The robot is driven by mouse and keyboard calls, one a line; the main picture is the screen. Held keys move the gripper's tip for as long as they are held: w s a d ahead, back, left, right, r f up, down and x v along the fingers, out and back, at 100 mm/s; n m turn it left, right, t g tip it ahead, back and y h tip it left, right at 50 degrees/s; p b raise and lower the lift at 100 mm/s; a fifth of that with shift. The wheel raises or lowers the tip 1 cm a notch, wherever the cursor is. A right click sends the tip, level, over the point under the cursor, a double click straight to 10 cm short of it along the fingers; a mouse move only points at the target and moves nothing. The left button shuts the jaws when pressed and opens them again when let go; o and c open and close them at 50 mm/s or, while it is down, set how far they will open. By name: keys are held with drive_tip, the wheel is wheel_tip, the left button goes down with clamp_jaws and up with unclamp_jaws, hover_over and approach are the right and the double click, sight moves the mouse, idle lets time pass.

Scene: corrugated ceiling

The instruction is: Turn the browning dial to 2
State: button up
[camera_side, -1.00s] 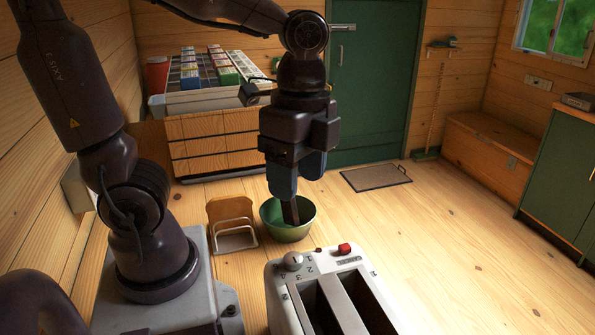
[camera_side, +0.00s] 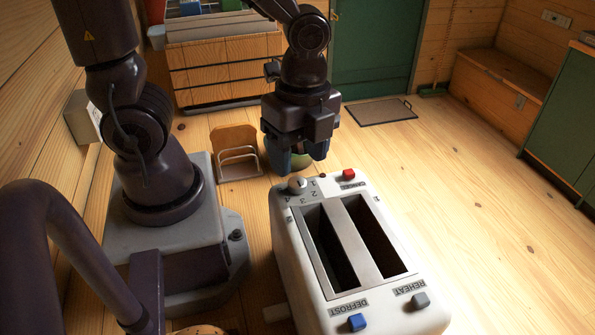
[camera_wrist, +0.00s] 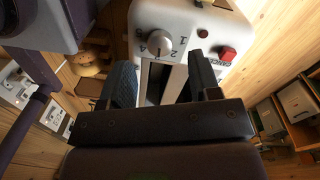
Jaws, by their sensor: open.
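The white toaster (camera_side: 283,250) stands in front of my arm in the side view, with two empty dark slots. Its pale round browning dial (camera_side: 297,184) is on the far end of the top, beside printed numbers. In the wrist view the dial (camera_wrist: 158,42) lies beyond my fingertips, with 1, 2 and 4 legible around it; I cannot tell its exact setting. My gripper (camera_side: 299,160) is open and empty, just behind the dial in the side view. In the wrist view its two fingers (camera_wrist: 163,75) are spread wide, apart from the dial.
A red cancel button (camera_side: 348,174) and a small dark red light (camera_wrist: 203,33) are near the dial. Blue (camera_side: 357,322) and grey (camera_side: 420,300) buttons are at the toaster's near end. Floor at right is clear.

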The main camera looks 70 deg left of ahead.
sight(297, 180)
drive_tip(key=shift+s+f, duration=0.15)
drive_tip(key=shift+f, duration=1.9)
drive_tip(key=shift+c, duration=0.5)
drive_tip(key=c, duration=0.8)
drive_tip(key=shift+n, duration=0.8)
drive_tip(key=shift+c, duration=0.2)
drive_tip(key=o, duration=0.9)
drive_tip(key=shift+o, duration=0.2)
wheel_tip(297, 180, up, 13)
drive_tip(key=shift+w, duration=0.4)
